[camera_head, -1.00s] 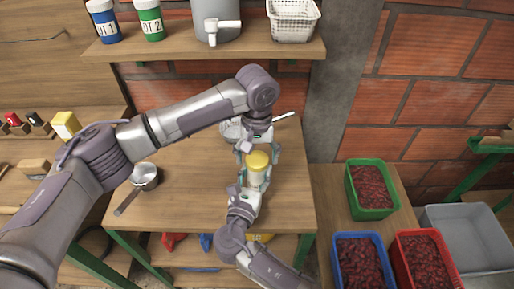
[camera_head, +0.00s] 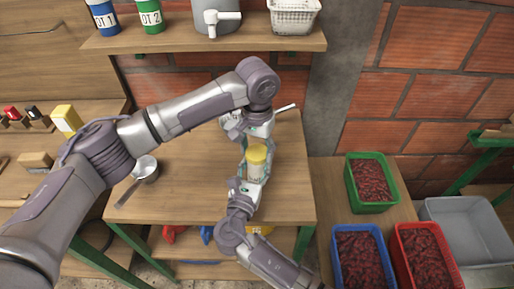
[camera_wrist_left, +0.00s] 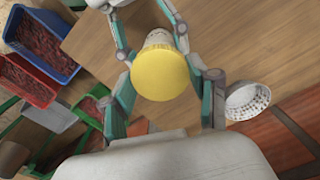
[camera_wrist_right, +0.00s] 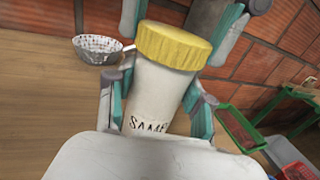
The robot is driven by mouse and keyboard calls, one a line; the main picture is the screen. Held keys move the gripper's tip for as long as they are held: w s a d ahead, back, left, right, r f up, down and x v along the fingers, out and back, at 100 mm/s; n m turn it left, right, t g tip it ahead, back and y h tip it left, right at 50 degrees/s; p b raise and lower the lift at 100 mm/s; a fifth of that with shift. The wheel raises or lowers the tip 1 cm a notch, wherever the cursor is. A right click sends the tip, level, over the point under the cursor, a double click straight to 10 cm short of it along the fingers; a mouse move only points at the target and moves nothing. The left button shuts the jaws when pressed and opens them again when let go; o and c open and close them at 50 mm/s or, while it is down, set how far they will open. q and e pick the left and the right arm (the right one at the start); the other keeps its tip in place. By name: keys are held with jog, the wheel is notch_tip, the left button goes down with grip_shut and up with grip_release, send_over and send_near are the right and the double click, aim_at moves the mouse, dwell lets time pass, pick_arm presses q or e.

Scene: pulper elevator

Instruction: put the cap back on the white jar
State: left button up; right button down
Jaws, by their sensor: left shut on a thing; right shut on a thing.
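The white jar (camera_wrist_right: 158,95), marked with dark letters starting "SAM", is between the fingers of my right gripper (camera_wrist_right: 160,112), which is shut on it. The jar also shows in the head view (camera_head: 255,171). The yellow cap (camera_wrist_right: 172,45) sits over the jar's mouth, with no clear gap visible; whether it is threaded on cannot be told. My left gripper (camera_wrist_left: 164,85) is shut on the cap (camera_wrist_left: 160,74), coming from the opposite side. In the head view the two grippers meet around the jar above the table, with the cap (camera_head: 257,153) between them.
A perforated metal strainer (camera_wrist_right: 97,49) lies behind on the wooden table (camera_head: 190,185). A small pan (camera_head: 145,168) is at the table's left. Green, blue and red crates (camera_head: 370,183) of dark red contents stand right. A shelf (camera_head: 180,45) hangs above; the table's front is clear.

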pick_arm(q)
jog(key=m, duration=1)
jog(key=o, duration=1.3)
jog(key=shift+r, duration=0.1)
jog(key=shift+r, duration=2.15)
jog(key=shift+c, duration=0.4)
